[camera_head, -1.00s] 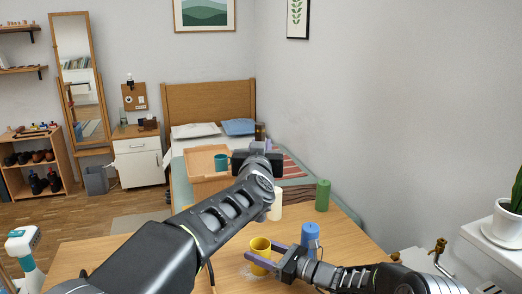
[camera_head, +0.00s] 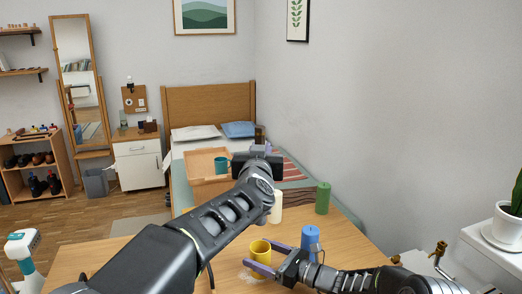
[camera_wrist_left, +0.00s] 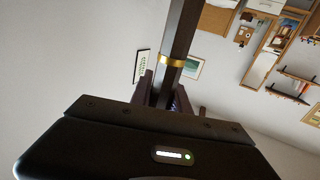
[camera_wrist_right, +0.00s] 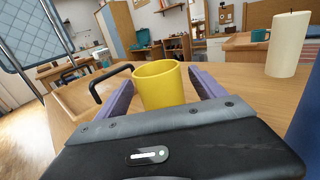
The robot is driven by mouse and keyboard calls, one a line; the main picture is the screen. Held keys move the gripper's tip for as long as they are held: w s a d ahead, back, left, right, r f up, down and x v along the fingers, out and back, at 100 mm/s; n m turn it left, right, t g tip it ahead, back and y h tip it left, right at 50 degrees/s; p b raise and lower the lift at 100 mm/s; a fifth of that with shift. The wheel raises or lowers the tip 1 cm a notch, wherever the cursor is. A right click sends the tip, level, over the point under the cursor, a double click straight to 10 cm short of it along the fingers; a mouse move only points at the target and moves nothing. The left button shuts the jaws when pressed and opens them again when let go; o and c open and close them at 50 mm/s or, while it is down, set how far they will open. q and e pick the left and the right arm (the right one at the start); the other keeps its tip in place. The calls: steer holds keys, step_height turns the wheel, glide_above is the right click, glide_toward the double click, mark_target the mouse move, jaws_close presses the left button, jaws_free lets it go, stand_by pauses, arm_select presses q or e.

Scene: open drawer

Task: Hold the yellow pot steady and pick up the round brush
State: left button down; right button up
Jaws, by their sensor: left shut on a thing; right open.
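The yellow pot (camera_head: 260,250) stands upright on the wooden table. My right gripper (camera_head: 263,259) is open, with its purple fingers on either side of the pot; the right wrist view shows the pot (camera_wrist_right: 159,84) between them. My left gripper (camera_head: 260,149) is raised above the table and shut on a dark stick with a gold band, which appears to be the round brush (camera_wrist_left: 184,28). The bristle end is out of the left wrist view. In the head view only a short dark piece of it (camera_head: 260,134) shows above the gripper.
A blue cylinder (camera_head: 310,238) stands close beside my right gripper. A green cylinder (camera_head: 323,198) and a cream candle (camera_head: 276,208), partly behind my left arm, stand farther back. A wooden tray (camera_head: 197,165) holds a teal mug (camera_head: 221,166).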

steer(key=v, duration=1.1)
steer(key=shift+s+d, duration=0.2)
steer(key=shift+d, duration=0.05)
steer(key=shift+f, duration=0.1)
